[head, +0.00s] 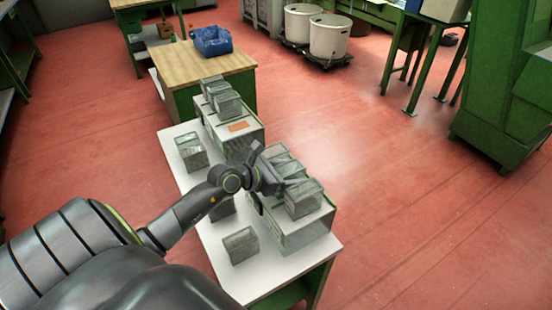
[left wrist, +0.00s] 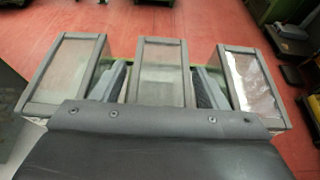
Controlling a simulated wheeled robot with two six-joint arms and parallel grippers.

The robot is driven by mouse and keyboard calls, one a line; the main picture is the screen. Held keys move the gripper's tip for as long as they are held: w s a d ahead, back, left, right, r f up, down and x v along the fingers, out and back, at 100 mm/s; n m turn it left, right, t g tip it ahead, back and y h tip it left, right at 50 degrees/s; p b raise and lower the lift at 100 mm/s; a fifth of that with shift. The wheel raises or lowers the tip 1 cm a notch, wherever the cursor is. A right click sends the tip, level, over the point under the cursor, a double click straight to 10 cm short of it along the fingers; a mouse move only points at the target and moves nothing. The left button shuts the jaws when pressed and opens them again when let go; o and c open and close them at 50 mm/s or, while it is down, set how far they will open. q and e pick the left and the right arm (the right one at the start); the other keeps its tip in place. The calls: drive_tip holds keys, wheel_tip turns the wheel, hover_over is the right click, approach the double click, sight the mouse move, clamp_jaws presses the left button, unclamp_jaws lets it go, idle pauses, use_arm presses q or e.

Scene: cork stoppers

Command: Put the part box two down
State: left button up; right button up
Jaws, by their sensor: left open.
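Three grey part boxes with pale tops stand in a row on a grey block (head: 302,237) on the white table (head: 216,240). In the left wrist view they are a left box (left wrist: 66,70), a middle box (left wrist: 162,65) and a right box (left wrist: 252,78). My left gripper (head: 280,190) is open over this row. In the left wrist view its fingers lie either side of the middle box, in the gaps between boxes. The lower fingers and box sides are hidden there. I cannot tell which box is number two. My right gripper is not in view.
A second block (head: 247,143) farther back carries more boxes (head: 226,103) and a bare orange patch (head: 238,126). Separate boxes stand on the table's left side, one at the back (head: 192,151) and one at the front (head: 240,246). A wooden bench (head: 180,66) adjoins behind.

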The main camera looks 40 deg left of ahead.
use_arm(q)
drive_tip(key=v, duration=1.2)
drive_tip(key=shift+b, duration=0.35)
drive_tip(key=shift+a, duration=0.1)
drive_tip(key=shift+s+f, duration=0.1)
